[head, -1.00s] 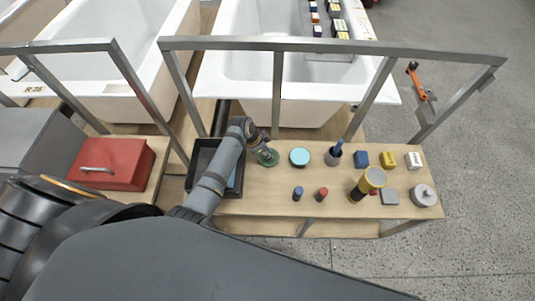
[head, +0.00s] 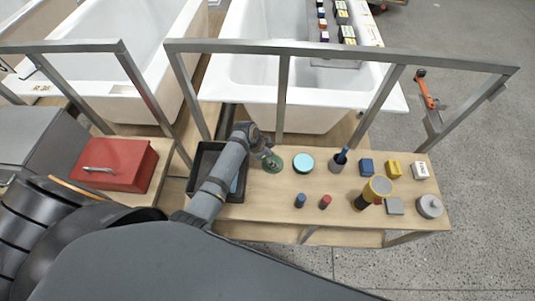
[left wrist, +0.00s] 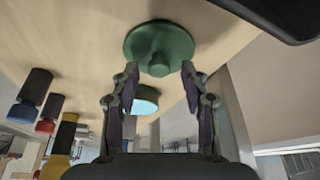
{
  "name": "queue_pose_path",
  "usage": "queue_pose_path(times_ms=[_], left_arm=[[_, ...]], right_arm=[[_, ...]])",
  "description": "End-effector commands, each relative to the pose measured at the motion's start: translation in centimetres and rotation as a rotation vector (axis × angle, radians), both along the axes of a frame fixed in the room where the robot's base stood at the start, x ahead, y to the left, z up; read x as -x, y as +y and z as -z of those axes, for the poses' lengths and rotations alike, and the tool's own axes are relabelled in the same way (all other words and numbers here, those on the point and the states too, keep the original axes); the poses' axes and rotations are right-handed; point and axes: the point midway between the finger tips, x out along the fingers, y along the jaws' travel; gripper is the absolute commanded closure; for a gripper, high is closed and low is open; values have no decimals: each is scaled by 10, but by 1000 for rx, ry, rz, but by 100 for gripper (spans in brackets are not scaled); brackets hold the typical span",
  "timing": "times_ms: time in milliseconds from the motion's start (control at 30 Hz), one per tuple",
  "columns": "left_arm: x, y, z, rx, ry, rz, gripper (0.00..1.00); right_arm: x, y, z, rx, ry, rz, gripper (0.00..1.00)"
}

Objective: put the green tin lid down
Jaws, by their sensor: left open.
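The green tin lid (head: 274,163) is a round disc with a knob. It lies on the wooden bench, just right of the black tray. In the left wrist view the lid (left wrist: 158,48) shows its knob towards me. My left gripper (head: 266,155) is open at the lid. In the left wrist view the open fingers (left wrist: 160,70) stand apart, one on each side below the knob, with nothing between them. A round green-rimmed tin with a pale blue top (head: 303,163) stands right of the lid. My right gripper is not in view.
The black tray (head: 236,196) is under my left arm. A metal rail (head: 340,51) runs behind the bench. Bare wood lies in front of the lid.

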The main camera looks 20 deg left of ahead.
Motion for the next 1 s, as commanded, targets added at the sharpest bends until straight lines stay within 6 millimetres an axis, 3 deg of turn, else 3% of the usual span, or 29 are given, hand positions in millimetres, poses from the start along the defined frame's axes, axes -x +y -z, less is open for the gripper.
queue_pose_path(times_ms=[300, 500, 1000], left_arm=[[17, 24, -69, -4, -3, 0, 55], [25, 33, -99, -2, -1, 0, 55], [27, 34, -106, 0, 0, 0, 55]], right_arm=[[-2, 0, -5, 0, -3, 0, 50], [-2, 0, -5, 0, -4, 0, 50], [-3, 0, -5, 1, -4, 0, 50]])
